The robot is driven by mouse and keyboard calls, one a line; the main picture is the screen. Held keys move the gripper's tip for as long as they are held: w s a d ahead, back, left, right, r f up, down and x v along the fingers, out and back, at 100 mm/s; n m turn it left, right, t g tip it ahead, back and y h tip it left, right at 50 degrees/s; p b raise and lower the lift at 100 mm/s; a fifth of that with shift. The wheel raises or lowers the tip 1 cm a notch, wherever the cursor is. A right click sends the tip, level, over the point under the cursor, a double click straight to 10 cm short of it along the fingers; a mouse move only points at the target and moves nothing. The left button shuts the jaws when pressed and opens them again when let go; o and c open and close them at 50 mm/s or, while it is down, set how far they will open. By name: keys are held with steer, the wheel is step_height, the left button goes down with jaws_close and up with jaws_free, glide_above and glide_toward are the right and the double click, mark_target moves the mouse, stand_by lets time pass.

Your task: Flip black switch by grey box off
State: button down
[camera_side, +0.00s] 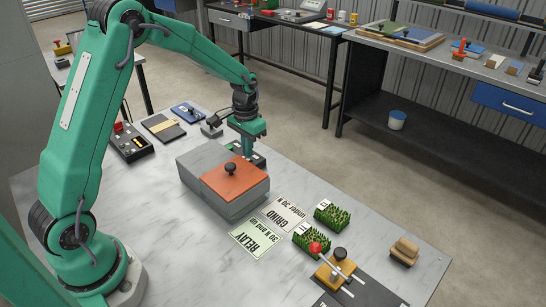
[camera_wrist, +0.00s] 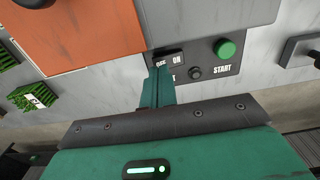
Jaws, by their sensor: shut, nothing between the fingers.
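The grey box (camera_side: 205,183) with an orange lid (camera_side: 235,180) and black knob stands mid-table in the side view. Its orange lid also shows at upper left in the wrist view (camera_wrist: 90,30). A dark control panel (camera_wrist: 215,70) lies beside the box, with a black switch (camera_wrist: 168,54) marked with OFF and ON labels. My gripper (camera_wrist: 158,80) is shut and empty, its tips just below the switch in the wrist view, partly covering the lettering. I cannot tell whether they touch. In the side view my gripper (camera_side: 250,152) is low behind the box, which hides much of the panel.
A green START button (camera_wrist: 226,48) and a small black knob (camera_wrist: 195,73) sit close to the switch. Turf pieces (camera_side: 331,215) and paper signs (camera_side: 256,239) lie in front of the box. A dark device (camera_side: 130,142) stands at left.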

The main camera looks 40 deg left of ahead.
steer(key=shift+f, duration=0.95)
stand_by(1.3)
steer(key=shift+r, duration=3.55)
steer(key=shift+r, duration=0.1)
steer(key=s+d+r+t, duration=0.3)
steer(key=s+d+r, duration=0.1)
steer(key=s+r, duration=0.75)
steer(key=s+d+r+t, duration=0.2)
steer(key=s+d, duration=0.1)
steer(key=s, duration=1)
steer(key=shift+s+d+t, duration=0.15)
steer(key=shift+t, duration=0.15)
